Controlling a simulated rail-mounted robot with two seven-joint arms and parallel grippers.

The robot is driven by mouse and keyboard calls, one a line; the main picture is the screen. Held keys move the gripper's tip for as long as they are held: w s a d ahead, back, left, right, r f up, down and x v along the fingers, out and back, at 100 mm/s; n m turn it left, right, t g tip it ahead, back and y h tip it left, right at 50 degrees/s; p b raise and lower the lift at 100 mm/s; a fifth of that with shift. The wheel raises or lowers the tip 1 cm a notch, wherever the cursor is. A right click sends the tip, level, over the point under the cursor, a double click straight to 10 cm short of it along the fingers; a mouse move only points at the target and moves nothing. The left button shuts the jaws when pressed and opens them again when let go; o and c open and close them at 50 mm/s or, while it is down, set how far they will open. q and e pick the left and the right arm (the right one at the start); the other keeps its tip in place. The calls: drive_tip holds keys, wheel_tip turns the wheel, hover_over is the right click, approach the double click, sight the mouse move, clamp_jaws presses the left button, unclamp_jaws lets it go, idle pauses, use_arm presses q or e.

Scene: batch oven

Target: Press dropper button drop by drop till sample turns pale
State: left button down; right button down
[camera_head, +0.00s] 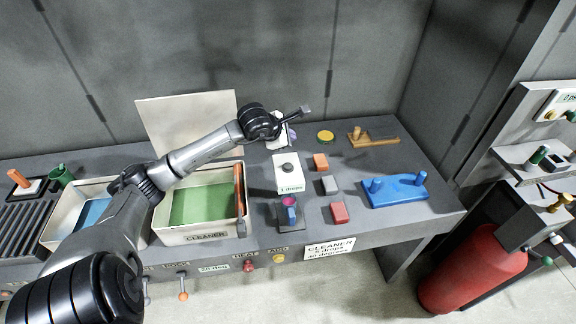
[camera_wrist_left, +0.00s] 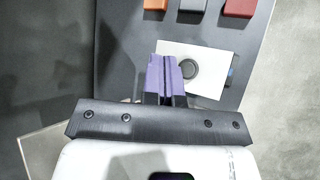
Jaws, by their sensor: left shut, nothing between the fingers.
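The dropper (camera_head: 287,180) is a pale box on the bench with a dark round button and the label "1 drops". In the left wrist view its button (camera_wrist_left: 188,68) shows just right of my fingers. The sample cup (camera_head: 289,202) stands in front of the dropper, with magenta-pink contents and a blue part on its front. My left gripper (camera_head: 293,135) is behind the dropper in the head view, pointing down. Its purple fingers (camera_wrist_left: 163,76) are shut and empty, overlapping the box's edge in the wrist view; I cannot tell their height above it. My right gripper is out of view.
Orange (camera_head: 321,162), grey (camera_head: 330,185) and red (camera_head: 339,212) blocks stand right of the dropper. A blue stand (camera_head: 396,191) is farther right. The green-floored cleaner tray (camera_head: 200,238) lies left, under my left arm. A wooden holder (camera_head: 365,140) is at the back.

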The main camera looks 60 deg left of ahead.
use_arm(q)
drive_tip(key=shift+f, duration=0.2)
drive_tip(key=b, duration=0.3)
hover_over(289, 166)
wheel_tip(289, 166, down, 7)
drive_tip(key=shift+s, duration=0.1)
drive_tip(key=shift+f+b, duration=0.7)
drive_tip(key=shift+f, duration=0.15)
idle(1.6)
drive_tip(key=shift+f+b, duration=0.3)
drive_tip(key=shift+b, duration=0.35)
drive_tip(key=shift+f+b, duration=0.45)
drive_tip(key=shift+b, duration=0.05)
idle(0.5)
drive_tip(key=shift+r, duration=0.15)
drive_tip(key=shift+r+p, duration=0.3)
drive_tip(key=shift+r, duration=0.45)
drive_tip(key=shift+r, duration=0.1)
